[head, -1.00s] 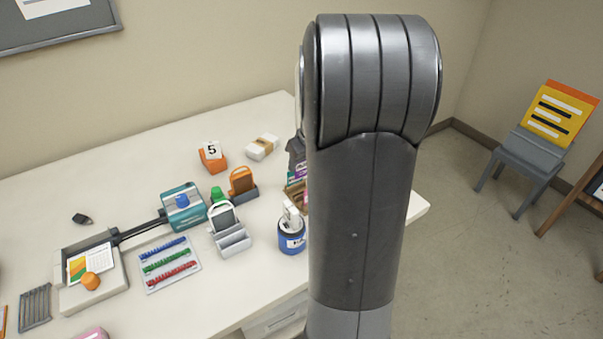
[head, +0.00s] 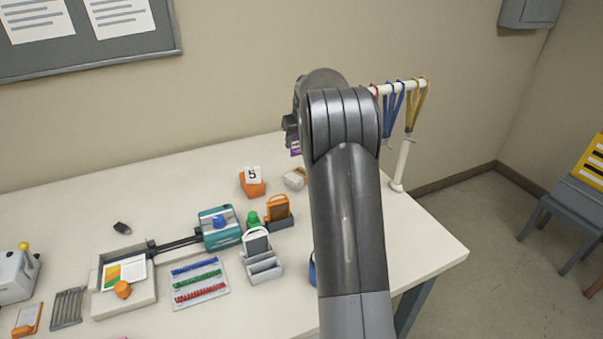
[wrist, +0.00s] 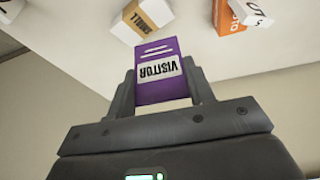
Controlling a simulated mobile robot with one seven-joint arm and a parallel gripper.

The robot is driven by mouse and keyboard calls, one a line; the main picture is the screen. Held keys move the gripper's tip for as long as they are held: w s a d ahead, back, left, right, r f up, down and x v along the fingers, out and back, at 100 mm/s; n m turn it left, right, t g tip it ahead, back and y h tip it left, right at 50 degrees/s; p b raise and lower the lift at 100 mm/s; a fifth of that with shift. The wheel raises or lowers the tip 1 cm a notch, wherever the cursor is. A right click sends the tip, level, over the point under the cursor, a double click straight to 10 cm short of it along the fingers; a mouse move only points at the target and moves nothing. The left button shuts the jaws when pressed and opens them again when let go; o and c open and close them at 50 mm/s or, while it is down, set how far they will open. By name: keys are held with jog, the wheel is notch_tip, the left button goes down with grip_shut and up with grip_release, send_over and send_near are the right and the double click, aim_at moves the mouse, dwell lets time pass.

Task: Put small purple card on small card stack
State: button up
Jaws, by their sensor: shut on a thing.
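My gripper (wrist: 160,88) is shut on the small purple card (wrist: 157,52), which reads VISITOR upside down in the wrist view. Its fingers hold the card at both sides. In the head view a purple sliver of the card (head: 295,148) shows beside my arm, above the table; my arm hides most of it and the gripper. A small white stack with a tan band, likely the small card stack (head: 295,178), lies on the table below the card. In the wrist view the banded stack (wrist: 140,19) is beyond the card, apart from it.
An orange block with a 5 card (head: 252,187) stands left of the stack. A teal laminator-like machine (head: 220,238), a grey card holder (head: 263,268) and an orange-backed holder (head: 278,210) stand nearer. A lanyard stand (head: 402,165) rises at right. The table's back left is mostly clear.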

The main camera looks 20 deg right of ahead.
jog(key=w, duration=0.1)
send_over(297, 179)
notch_tip(297, 179, down, 10)
jog(key=shift+f, duration=0.2)
dwell(0.4)
jog(key=shift+f, duration=0.15)
jog(key=o, duration=0.9)
jog(key=shift+o, duration=0.2)
